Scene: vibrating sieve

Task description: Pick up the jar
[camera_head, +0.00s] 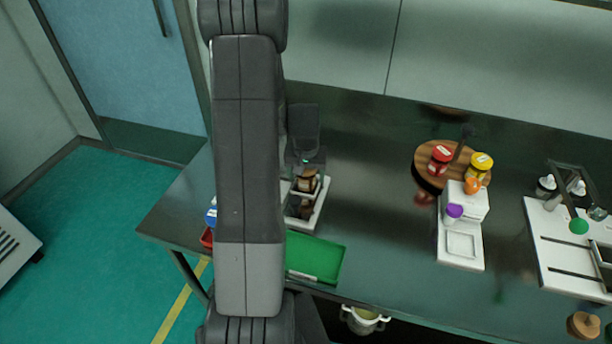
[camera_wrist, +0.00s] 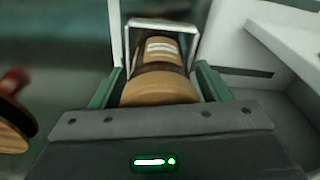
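The jar (camera_wrist: 160,92) has a tan rounded cap, a dark band and a white label. In the head view my gripper (camera_head: 305,163) points down over the jar (camera_head: 308,181), which stands at a white stand (camera_head: 317,212) on the dark table. A white square frame (camera_wrist: 116,35) shows around the jar's far end. My arm hides part of the table to the left of the stand.
A green tray (camera_head: 318,262) lies in front of the stand. Bare table lies between.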

